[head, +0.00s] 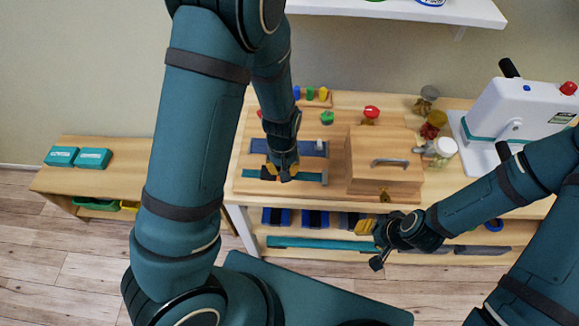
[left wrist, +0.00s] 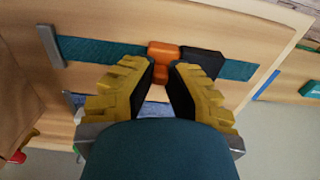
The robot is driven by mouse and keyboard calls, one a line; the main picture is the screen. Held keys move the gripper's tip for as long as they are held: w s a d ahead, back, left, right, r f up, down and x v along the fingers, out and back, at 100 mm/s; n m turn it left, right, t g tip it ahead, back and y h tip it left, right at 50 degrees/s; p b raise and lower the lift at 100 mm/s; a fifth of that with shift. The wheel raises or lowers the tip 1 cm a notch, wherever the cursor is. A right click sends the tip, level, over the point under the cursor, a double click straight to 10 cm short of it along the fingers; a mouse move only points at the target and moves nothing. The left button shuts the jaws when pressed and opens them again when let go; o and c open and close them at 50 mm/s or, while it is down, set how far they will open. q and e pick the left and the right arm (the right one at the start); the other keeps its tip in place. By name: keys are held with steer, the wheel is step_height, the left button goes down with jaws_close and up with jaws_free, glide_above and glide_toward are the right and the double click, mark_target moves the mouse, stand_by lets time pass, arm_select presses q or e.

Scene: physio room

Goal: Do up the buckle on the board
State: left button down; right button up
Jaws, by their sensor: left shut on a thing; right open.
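The wooden board (head: 243,186) lies on the table at left of middle, with a blue strap and a teal strap (head: 311,177) across it. In the left wrist view the teal strap (left wrist: 100,49) carries an orange buckle part (left wrist: 165,49) and a black buckle part (left wrist: 203,63) side by side. They seem to touch; I cannot tell whether they are latched. My left gripper (left wrist: 165,78) is shut on the orange part; its yellow fingers cover some of it. In the head view my left gripper (head: 279,174) hides most of the buckle. My right gripper (head: 368,243) is open and empty before the table's front edge.
A wooden box (head: 385,180) with a grey handle stands right of the board. A white machine (head: 515,112) and several jars stand farther right. A low bench (head: 75,180) with teal boxes is at left.

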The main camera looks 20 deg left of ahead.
arm_select(q)
steer(key=c, duration=0.9)
jaws_free()
steer(key=shift+s+a, duration=0.1)
steer(key=shift+a, duration=0.25)
steer(key=shift+c, duration=0.2)
steer(key=shift+d, duration=0.1)
steer(key=shift+r, duration=0.45)
step_height(320, 180, up, 11)
